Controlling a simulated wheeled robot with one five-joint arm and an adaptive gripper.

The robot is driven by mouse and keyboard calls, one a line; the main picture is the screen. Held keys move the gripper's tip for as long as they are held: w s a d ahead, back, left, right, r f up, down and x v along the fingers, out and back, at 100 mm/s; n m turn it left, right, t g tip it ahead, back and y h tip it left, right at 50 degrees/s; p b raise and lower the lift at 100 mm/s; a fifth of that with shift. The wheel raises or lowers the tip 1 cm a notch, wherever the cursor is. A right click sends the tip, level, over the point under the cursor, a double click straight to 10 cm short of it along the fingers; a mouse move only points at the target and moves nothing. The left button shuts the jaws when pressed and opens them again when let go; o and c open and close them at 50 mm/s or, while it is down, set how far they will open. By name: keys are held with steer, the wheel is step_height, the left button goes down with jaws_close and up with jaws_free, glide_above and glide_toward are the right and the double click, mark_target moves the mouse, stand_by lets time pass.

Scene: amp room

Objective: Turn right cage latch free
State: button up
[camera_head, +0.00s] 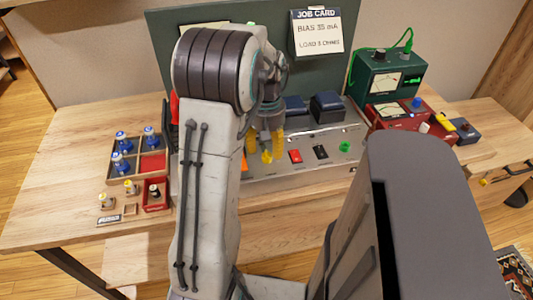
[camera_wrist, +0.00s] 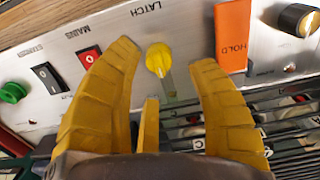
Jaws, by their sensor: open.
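The latch (camera_wrist: 159,59) is a yellow rounded knob with a narrow greyish stem pointing down in the wrist view, on a pale metal panel under the upside-down word LATCH. My gripper (camera_wrist: 164,54) has yellow ribbed fingers spread wide, one on each side of the latch. A gap shows between each finger and the knob, and nothing is held. In the head view my gripper (camera_head: 265,148) hangs over the front panel of the amplifier, partly behind my arm. I cannot pick the latch out from the yellow fingers there.
An orange HOLD tag (camera_wrist: 231,38) is close beside one finger. A red switch (camera_wrist: 89,56), a black switch (camera_wrist: 47,78) and a green knob (camera_wrist: 13,92) lie on the other side. Tube trays (camera_head: 122,166) stand left; green and red meters (camera_head: 388,75) stand right.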

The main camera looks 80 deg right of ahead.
steer(key=shift+f, duration=1.4)
steer(key=shift+c, duration=0.6)
jaws_close()
